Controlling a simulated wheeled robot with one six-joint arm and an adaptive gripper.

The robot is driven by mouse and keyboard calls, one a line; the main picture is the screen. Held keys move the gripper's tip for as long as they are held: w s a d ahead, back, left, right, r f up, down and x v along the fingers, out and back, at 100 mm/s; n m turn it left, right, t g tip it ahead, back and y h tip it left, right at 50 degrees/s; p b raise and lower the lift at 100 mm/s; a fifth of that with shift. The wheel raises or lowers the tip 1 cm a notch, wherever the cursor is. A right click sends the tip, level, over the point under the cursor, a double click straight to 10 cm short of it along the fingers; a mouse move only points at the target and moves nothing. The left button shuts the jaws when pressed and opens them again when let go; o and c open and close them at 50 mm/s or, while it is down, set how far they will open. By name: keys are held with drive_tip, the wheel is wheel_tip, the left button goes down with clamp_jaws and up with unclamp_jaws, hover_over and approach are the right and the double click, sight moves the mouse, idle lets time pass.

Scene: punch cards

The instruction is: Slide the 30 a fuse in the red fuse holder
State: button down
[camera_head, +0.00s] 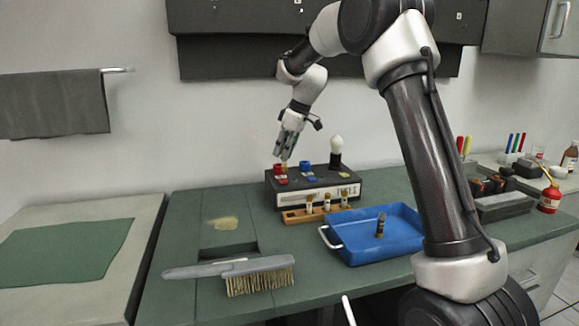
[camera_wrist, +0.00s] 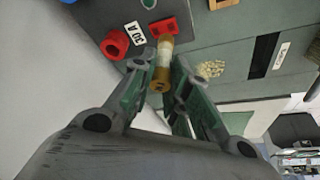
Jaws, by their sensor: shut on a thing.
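My gripper (camera_wrist: 160,75) is shut on a fuse (camera_wrist: 163,60) with a pale body and brass end caps. In the head view my gripper (camera_head: 284,155) is above the left end of the dark box. The fuse's far end is close to a red block (camera_wrist: 167,24) in the wrist view; I cannot tell whether they touch. A red round socket (camera_wrist: 115,43) and a white "30 A" label (camera_wrist: 135,33) are beside it. The red fuse holder (camera_head: 278,169) is on the box top in the head view, partly hidden by the gripper. The held fuse's rating is not readable.
The dark box (camera_head: 335,193) also bears a blue holder (camera_head: 306,165) and a white bulb (camera_head: 336,144). A wooden rack (camera_head: 298,217) with several fuses stands before it. A blue tray (camera_head: 355,258) holds an upright dark fuse (camera_head: 381,225). A brush (camera_head: 260,275) lies in front.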

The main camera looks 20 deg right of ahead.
drive_tip(key=w+m+t+h, duration=0.1)
drive_tip(key=w+m, duration=0.3)
drive_tip(key=w, duration=0.5)
drive_tip(key=shift+w+f+m, duration=0.25)
drive_tip(key=shift+m, duration=0.05)
drive_tip(key=shift+d+f, duration=0.1)
idle(1.4)
drive_tip(key=shift+f+t, duration=0.3)
drive_tip(key=shift+f, duration=1.1)
drive_tip(key=shift+f, duration=0.1)
drive_tip(key=shift+f, duration=0.55)
drive_tip(key=c, duration=0.8)
unclamp_jaws()
drive_tip(key=shift+r, duration=0.15)
